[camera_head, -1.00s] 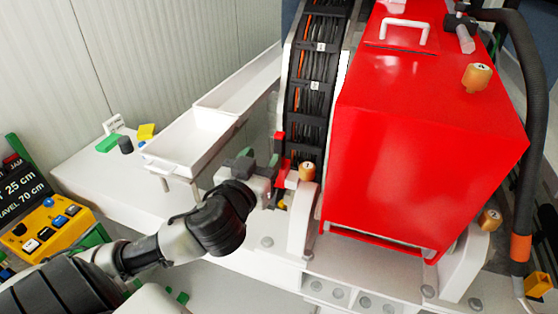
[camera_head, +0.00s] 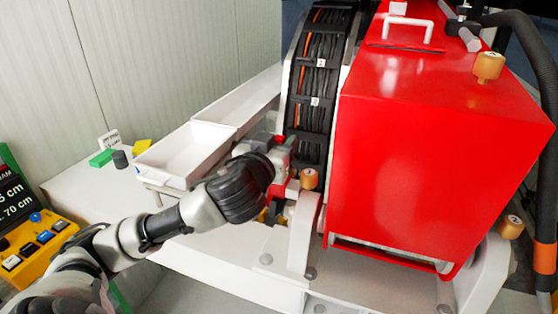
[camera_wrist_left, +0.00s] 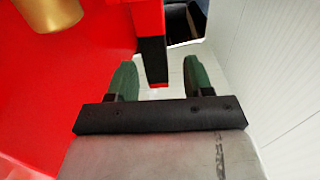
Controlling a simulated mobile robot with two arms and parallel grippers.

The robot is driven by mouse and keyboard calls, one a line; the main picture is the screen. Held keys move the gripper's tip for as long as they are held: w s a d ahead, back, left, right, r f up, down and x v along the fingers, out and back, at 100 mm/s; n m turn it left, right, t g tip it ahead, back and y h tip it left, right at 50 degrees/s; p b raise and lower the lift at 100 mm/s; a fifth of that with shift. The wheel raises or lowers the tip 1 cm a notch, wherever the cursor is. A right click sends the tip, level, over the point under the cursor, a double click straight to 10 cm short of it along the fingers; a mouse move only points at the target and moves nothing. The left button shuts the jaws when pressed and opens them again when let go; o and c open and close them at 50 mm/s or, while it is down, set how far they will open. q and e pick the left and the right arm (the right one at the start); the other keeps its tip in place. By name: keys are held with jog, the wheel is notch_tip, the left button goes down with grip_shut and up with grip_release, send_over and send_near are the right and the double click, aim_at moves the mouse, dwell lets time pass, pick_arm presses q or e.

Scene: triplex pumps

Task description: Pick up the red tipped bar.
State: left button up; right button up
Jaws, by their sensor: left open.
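The red tipped bar (camera_wrist_left: 153,58) shows in the left wrist view as a dark bar with a red upper part and a small red end. My left gripper (camera_wrist_left: 160,76) is open, with its two green fingers on either side of the bar. Gaps show between the bar and both fingers. In the head view my left gripper (camera_head: 278,152) is beside the red housing, near the cable chain. My wrist hides most of the fingers and the bar there. My right gripper is not in view.
A large red housing (camera_head: 430,150) stands to the right, with orange-brown knobs (camera_head: 309,179) near it. The cable chain (camera_head: 314,85) rises behind the gripper. White trays (camera_head: 185,155) and small green, black and yellow blocks (camera_head: 102,158) sit to the left.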

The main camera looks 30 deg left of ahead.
pick_arm(q)
jog(key=shift+p+x, duration=0.3)
jog(key=shift+x, duration=1.2)
jog(key=shift+d+r, duration=0.1)
grip_shut()
